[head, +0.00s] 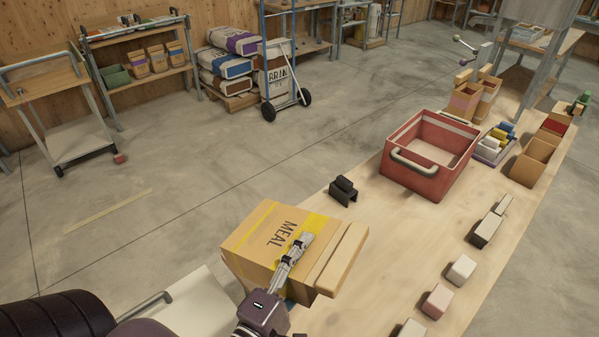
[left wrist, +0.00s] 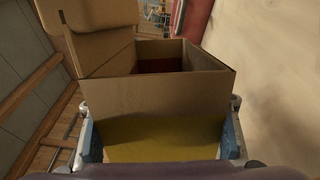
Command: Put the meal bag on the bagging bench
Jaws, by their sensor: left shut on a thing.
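The meal bag (head: 255,238) is a box-like brown cardboard bag with a yellow band and the word MEAL, at the lower middle of the head view. My left gripper (head: 298,250) is shut on it. In the left wrist view the bag (left wrist: 150,98) sits between the two fingers, its top open and a flap raised at the left. The long pale wooden bench (head: 400,240), which I take as the bagging bench, runs up to the right. The bag overlaps its near left edge in the picture; I cannot tell whether they touch. My right gripper is not in view.
On the bench stand a red crate (head: 405,183), a small black holder (head: 343,192), several pale blocks (head: 461,270) along the right and open boxes (head: 532,163) farther back. Bare bench top lies between the bag and the crate.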

